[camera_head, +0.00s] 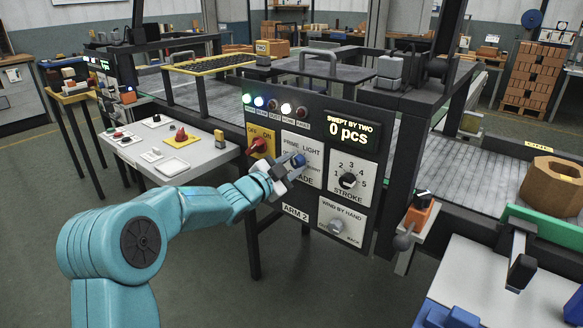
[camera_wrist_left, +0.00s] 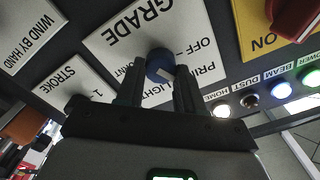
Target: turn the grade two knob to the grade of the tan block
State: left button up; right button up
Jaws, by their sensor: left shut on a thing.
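The grade two knob is a blue knob (camera_head: 299,159) on the white GRADE plate (camera_head: 316,150) of the dark panel marked ARM 2. In the left wrist view the blue knob (camera_wrist_left: 159,64) sits between the two dark fingers, with a pale mark on it. My left gripper (camera_head: 287,168) is shut on this knob. The plate's words PRIME and LIGHT show; others are partly covered, and I cannot tell which one the mark meets. A tan block (camera_head: 537,182), many-sided with a round hole, stands at the far right. My right gripper is not in view.
A red knob (camera_head: 258,146) on a yellow OFF/ON plate is close left of the grade plate. A black STROKE knob (camera_head: 348,181) and a grey WIND BY HAND knob (camera_head: 336,226) are right and below. The display (camera_head: 348,131) reads 0 pcs.

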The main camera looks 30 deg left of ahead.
pick_arm(q)
jog(key=o, duration=1)
jog(key=shift+o, duration=0.2)
jog(key=shift+s, duration=0.1)
jog(key=s+a, duration=0.1)
jog(key=s, duration=1.5)
jog(key=shift+a, duration=0.15)
